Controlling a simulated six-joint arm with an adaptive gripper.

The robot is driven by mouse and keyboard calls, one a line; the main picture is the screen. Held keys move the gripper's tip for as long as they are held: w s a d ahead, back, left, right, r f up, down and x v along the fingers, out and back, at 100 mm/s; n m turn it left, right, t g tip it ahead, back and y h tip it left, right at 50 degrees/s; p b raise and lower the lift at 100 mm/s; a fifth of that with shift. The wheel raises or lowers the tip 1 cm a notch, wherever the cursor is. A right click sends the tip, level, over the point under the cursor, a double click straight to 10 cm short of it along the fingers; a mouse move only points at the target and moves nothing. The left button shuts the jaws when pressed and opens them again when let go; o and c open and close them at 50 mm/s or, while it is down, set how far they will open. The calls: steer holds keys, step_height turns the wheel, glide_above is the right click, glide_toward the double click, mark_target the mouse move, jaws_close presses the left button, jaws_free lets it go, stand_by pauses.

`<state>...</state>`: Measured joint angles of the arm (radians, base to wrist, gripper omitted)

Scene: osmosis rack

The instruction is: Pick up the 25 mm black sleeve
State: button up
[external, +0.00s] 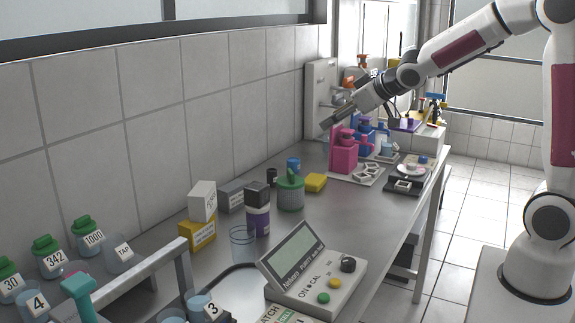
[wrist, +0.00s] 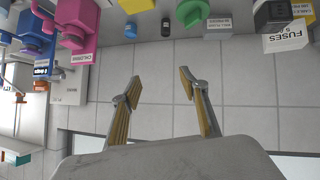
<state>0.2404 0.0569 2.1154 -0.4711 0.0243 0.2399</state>
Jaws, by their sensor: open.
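A small black cylinder (external: 271,177), which looks like the black sleeve, stands upright on the bench near the wall. Its size cannot be read. It also shows in the wrist view as a small dark piece (wrist: 165,28) near the top edge, beyond my fingers. My gripper (external: 330,122) is raised above the bench, to the right of the black cylinder and well apart from it. In the wrist view my gripper (wrist: 156,88) has its two fingers spread wide, with only tiled wall seen between them.

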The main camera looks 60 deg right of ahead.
steer(key=w+d+f+n+t+y, duration=0.15)
steer(key=w+d+f, duration=0.25)
steer(key=w+f, duration=0.55)
steer(key=t+y, duration=0.2)
steer(key=y, duration=0.1)
glide_toward(272, 170)
steer(key=shift+w+r+n, duration=0.1)
steer(key=shift+w+n, duration=0.35)
steer(key=shift+w, duration=0.55)
steer(key=shift+f+y, duration=0.35)
steer(key=shift+f, duration=0.4)
steer(key=shift+w+a, duration=0.1)
steer(key=shift+w, duration=0.05)
steer(key=shift+x, duration=1.2)
steer(key=shift+w, duration=0.1)
steer(key=shift+x, duration=2.55)
steer(key=shift+f, duration=0.15)
steer(key=c, duration=1)
